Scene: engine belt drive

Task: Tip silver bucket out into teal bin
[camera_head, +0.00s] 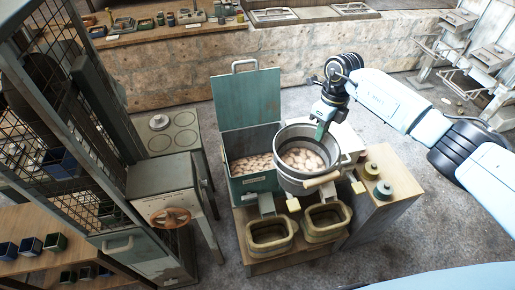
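The silver bucket (283,172) is right of the teal bin, with its mouth facing up and pale round lumps inside. A light wooden grip (322,181) hangs on its near side. My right gripper (321,131) reaches in from the right and is shut on the bucket's far rim. The bucket appears raised, overlapping the bin's right edge in the picture. The teal bin (256,184) stands with its lid (248,99) upright at the back, and similar pale lumps lie in it. My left gripper is not in view.
Two empty olive tubs (270,234) stand in front of the bin. Round greenish weights (383,190) sit on the wooden stand at right. A stove-like unit (165,172) and a mesh cage (75,120) stand at left. A bench with small items runs along the back.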

